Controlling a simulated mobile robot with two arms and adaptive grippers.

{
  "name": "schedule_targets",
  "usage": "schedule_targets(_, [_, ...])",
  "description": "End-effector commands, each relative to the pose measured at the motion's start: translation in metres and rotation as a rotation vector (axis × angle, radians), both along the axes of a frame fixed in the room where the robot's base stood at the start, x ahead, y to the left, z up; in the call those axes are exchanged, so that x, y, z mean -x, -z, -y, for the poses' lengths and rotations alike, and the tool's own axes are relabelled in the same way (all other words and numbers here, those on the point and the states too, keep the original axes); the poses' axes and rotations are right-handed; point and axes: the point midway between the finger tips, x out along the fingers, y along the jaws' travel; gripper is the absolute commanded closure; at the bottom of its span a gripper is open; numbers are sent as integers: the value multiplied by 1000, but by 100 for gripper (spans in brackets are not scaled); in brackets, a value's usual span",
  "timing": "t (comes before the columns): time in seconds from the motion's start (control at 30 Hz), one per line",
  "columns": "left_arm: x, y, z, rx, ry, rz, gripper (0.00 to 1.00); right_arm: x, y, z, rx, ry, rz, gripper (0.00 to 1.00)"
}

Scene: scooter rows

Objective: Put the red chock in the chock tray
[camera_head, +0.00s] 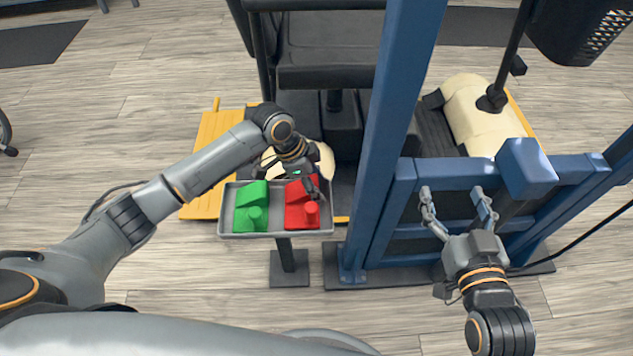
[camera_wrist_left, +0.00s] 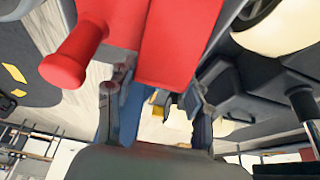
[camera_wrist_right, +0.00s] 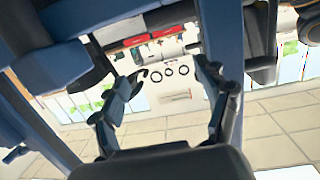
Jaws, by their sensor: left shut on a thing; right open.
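The chock tray (camera_head: 262,235) is a shallow grey tray on a post. A green chock (camera_head: 250,206) sits in its left half. The red chock (camera_head: 298,213), a wedge with a round knob, is at the tray's right half. My left gripper (camera_head: 311,186) is shut on it from the far right side and hides part of it. In the left wrist view the red chock (camera_wrist_left: 178,40) fills the top middle, between the fingers. I cannot tell whether it rests on the tray floor or hangs just above. My right gripper (camera_head: 455,195) is open and empty.
A blue upright post (camera_head: 390,120) stands just right of the tray, with a blue crossbar frame (camera_head: 560,168) near my right gripper. A scooter with a dark seat (camera_head: 330,60) and a yellow platform (camera_head: 208,165) are behind the tray. Floor is clear at left.

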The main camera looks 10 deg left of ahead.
Motion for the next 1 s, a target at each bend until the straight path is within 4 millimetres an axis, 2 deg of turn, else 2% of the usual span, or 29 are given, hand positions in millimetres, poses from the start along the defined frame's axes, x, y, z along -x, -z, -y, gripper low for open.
schedule_targets(1.0, [-1, 20, -2, -5, -5, 2, 94, -2, -15, -3, -22, -6, 84, 25])
